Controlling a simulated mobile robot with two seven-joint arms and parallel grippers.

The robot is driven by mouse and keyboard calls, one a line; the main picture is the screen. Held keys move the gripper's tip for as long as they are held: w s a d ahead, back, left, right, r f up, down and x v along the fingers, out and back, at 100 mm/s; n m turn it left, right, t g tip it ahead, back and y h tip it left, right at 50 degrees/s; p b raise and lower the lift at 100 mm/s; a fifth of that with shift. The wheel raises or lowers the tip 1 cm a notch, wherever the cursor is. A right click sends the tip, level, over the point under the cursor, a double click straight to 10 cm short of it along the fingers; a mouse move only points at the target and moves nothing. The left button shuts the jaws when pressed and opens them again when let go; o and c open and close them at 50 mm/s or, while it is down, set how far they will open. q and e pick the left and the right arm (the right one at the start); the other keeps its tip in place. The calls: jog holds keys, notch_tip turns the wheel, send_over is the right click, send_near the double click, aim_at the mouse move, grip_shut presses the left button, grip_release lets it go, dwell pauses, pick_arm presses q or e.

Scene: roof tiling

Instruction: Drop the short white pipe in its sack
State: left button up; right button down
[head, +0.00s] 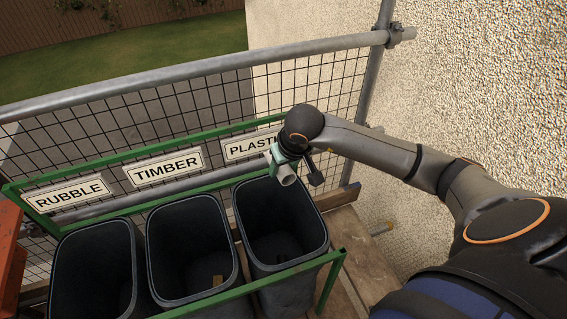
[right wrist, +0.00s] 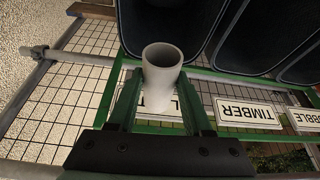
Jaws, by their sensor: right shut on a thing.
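The short white pipe (head: 286,175) is held in my right gripper (head: 279,158), in front of the PLASTIC sign (head: 240,149). In the head view its lower end overlaps the back rim of the dark plastic sack (head: 286,295); the height between them is hard to judge. In the right wrist view the green fingers (right wrist: 158,100) are shut on both sides of the pipe (right wrist: 163,72), whose open end overlaps the edge of a dark sack (right wrist: 170,22). The sack stands open, with small dark things at its bottom. My left gripper is out of view.
The timber sack (head: 160,245) and rubble sack (head: 65,262) stand to the left in the same green frame (head: 335,275). A mesh guardrail (head: 200,110) runs behind. A scaffold pole (head: 376,75) and rough wall (head: 480,90) are at the right. Planks (head: 362,265) lie beside the sack.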

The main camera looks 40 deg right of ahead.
jog(key=shift+c, duration=1.2)
grip_release()
